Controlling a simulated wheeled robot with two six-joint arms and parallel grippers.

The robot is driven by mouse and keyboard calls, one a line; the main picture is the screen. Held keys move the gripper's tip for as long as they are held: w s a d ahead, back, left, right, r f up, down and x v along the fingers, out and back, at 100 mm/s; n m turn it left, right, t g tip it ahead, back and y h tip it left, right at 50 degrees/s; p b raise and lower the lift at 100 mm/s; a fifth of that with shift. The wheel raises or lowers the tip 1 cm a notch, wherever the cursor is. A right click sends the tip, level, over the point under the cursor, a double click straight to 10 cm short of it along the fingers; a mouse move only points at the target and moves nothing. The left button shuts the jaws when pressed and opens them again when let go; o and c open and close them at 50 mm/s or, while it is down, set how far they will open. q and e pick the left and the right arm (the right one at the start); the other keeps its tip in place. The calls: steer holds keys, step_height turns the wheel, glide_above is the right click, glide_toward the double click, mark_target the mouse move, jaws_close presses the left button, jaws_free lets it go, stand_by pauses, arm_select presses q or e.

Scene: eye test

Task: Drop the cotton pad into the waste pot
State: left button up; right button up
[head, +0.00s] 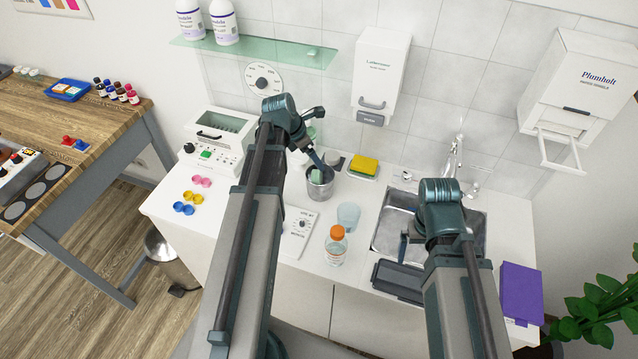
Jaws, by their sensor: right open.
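A grey metal pot (320,186) stands on the white counter and looks like the waste pot. I cannot make out the cotton pad; anything inside the pot is hidden. My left gripper (316,142) is over the pot, with a dark slim part slanting down to its mouth. Whether its jaws are open or shut is unclear. My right gripper (430,240) is open, low at the front of the sink. Its own arm hides part of it, and I see nothing held in it.
A yellow sponge (364,166) lies behind the pot. A blue-tinted cup (348,216) and an orange-capped bottle (336,248) stand in front. The sink (388,238) is at right, with a purple box (521,292) beyond it. A pedal bin (180,262) stands on the floor.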

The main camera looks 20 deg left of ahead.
arm_select(q)
steer(key=shift+o, duration=0.2)
steer(key=shift+r, duration=0.1)
steer(key=p+v, duration=1.2)
steer(key=v, duration=0.1)
steer(key=shift+r+p, duration=0.3)
steer(key=shift+p, duration=0.1)
steer(key=shift+a+f, duration=0.1)
steer(key=b+x, duration=1.2)
steer(key=x, duration=0.1)
steer(key=shift+f+b, duration=0.25)
steer(key=shift+b, duration=0.1)
steer(key=shift+r, duration=0.2)
